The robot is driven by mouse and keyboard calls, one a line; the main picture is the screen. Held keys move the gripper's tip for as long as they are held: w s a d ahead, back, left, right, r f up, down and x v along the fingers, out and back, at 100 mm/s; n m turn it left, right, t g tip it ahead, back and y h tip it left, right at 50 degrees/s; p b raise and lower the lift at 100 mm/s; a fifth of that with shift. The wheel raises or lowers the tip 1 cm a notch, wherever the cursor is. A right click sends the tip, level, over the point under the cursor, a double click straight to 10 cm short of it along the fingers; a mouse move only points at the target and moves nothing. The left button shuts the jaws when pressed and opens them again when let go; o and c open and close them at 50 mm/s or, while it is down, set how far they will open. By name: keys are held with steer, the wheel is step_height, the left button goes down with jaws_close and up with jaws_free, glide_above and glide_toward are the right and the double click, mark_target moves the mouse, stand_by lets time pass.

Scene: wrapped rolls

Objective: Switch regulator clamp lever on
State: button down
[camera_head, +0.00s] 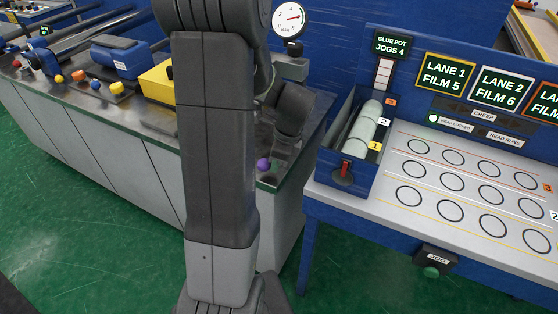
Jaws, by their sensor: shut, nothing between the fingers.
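A pressure gauge (290,19) with a white dial and a red needle stands at the back edge of the metal bench. Under it is a grey regulator block (290,67), partly behind my arm. I cannot make out the clamp lever; my arm covers part of this area. My gripper (272,140) shows only in part, dark, just right of my upright arm link and low in front of the regulator block. It is shut and empty; its fingertips are hard to make out against the dark bench.
A purple knob (263,164) sits near the bench's front corner. Left are a yellow box (158,84) and a blue machine (121,57). Right is a blue bin (348,150) with pale rolls (361,134) and a red-tipped lever (343,172), beside a panel with ringed spots.

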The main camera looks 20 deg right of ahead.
steer(key=m+p, duration=0.1)
steer(key=w+a+m+p, duration=0.1)
steer(key=m, duration=0.1)
steer(key=m+p, duration=0.1)
steer(key=shift+w+a+r+m+t+h, duration=0.2)
steer(key=shift+a+r+m+t+h, duration=0.1)
steer(key=shift+a+h, duration=0.1)
steer(key=m+p, duration=0.1)
steer(key=w+m+p, duration=0.1)
steer(key=m+p, duration=0.1)
steer(key=shift+w+a+f+h, duration=0.1)
steer(key=shift+w+a+h, duration=0.15)
steer(key=shift+h, duration=0.15)
steer(key=shift+w+f+p, duration=0.1)
steer(key=shift+w+p, duration=0.3)
steer(key=shift+p, duration=0.1)
steer(key=shift+w+a, duration=0.1)
steer(key=shift+w, duration=0.05)
